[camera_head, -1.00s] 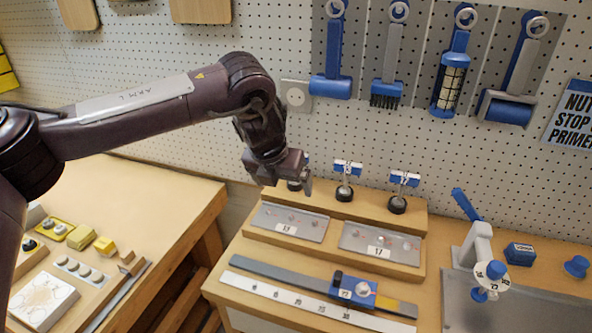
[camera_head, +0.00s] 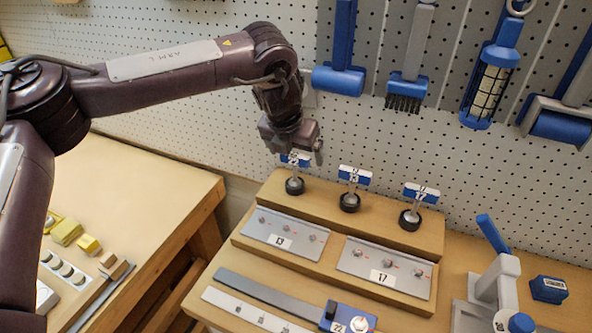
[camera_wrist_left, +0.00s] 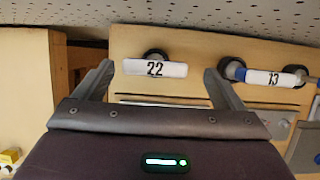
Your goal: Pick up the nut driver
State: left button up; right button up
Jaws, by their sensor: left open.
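Three nut drivers with blue-and-white T-handles stand upright in a row on a wooden stepped stand (camera_head: 265,200). The leftmost driver (camera_head: 294,186) reads 22 in the left wrist view (camera_wrist_left: 155,68). The middle driver (camera_head: 350,200) reads 13 and also shows at the right of the wrist view (camera_wrist_left: 270,78). The right driver (camera_head: 412,218) reads 17. My left gripper (camera_head: 297,150) is open and empty, just above the leftmost driver and partly covering its handle in the head view. In the wrist view the 22 handle appears between the two fingers; contact cannot be told. My right gripper is out of view.
Metal plates marked 13 (camera_head: 284,240) and 17 (camera_head: 383,277) lie on the stand's front step. A blue block marked 22 (camera_head: 350,317) sits in front. A pegboard (camera_head: 240,165) with hanging blue tools rises close behind. A grey-and-blue press (camera_head: 497,275) stands at right.

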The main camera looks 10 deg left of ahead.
aim_at(296, 162)
pick_arm(q)
jog(key=x, duration=0.1)
jog(key=p+x, duration=0.1)
jog(key=x, duration=0.3)
jog(key=shift+a, duration=0.3)
jog(key=shift+f, duration=0.15)
jog(key=c, duration=1.1)
jog(key=shift+c, duration=0.3)
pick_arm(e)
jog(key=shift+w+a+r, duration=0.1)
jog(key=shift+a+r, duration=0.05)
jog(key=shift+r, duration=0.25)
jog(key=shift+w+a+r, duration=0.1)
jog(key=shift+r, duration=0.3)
